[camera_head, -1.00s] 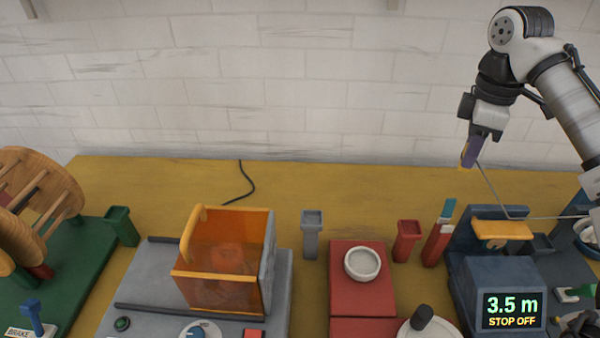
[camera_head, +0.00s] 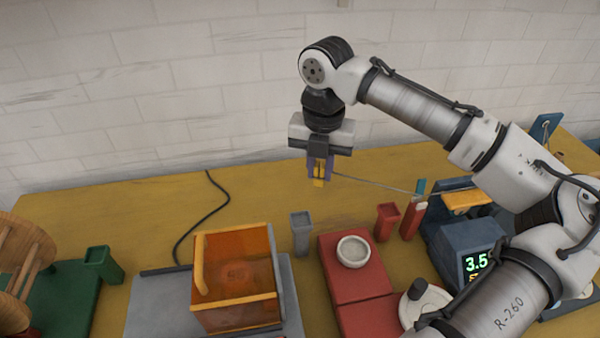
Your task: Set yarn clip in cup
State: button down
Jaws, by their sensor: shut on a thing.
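My gripper (camera_head: 320,168) points down above the back of the table, left of the picture's right-hand machine. Its purple fingers are shut on a small yellow clip (camera_head: 318,182), partly hidden between them. A grey yarn strand (camera_head: 385,186) runs from the clip rightward to the blue machine. Several holders look like cups: a pale round cup (camera_head: 353,251) on the red block, a grey post-like cup (camera_head: 301,232), a red one (camera_head: 385,221) and a green one (camera_head: 103,263). The clip hangs in the air, apart from all of them.
An orange see-through box (camera_head: 235,278) stands on a grey base at left centre. The blue machine (camera_head: 463,255) with a lit display is at right, partly behind my arm. A black cable (camera_head: 205,220) lies on the yellow table (camera_head: 130,205). Wooden reel parts (camera_head: 22,250) stand at far left.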

jog(key=s+a+f+n+b, duration=0.2)
jog(key=f+n, duration=0.1)
jog(key=s+a+f+n+b, duration=0.1)
jog(key=f+n+b, duration=0.1)
jog(key=shift+s+a+f, duration=0.15)
jog(key=shift+s+a, duration=0.05)
jog(key=shift+a, duration=0.15)
jog(key=shift+f+b, duration=0.45)
jog(key=shift+f, duration=0.8)
jog(key=c, duration=1.2)
grip_release()
jog(key=shift+c, duration=0.2)
jog(key=shift+r, duration=0.1)
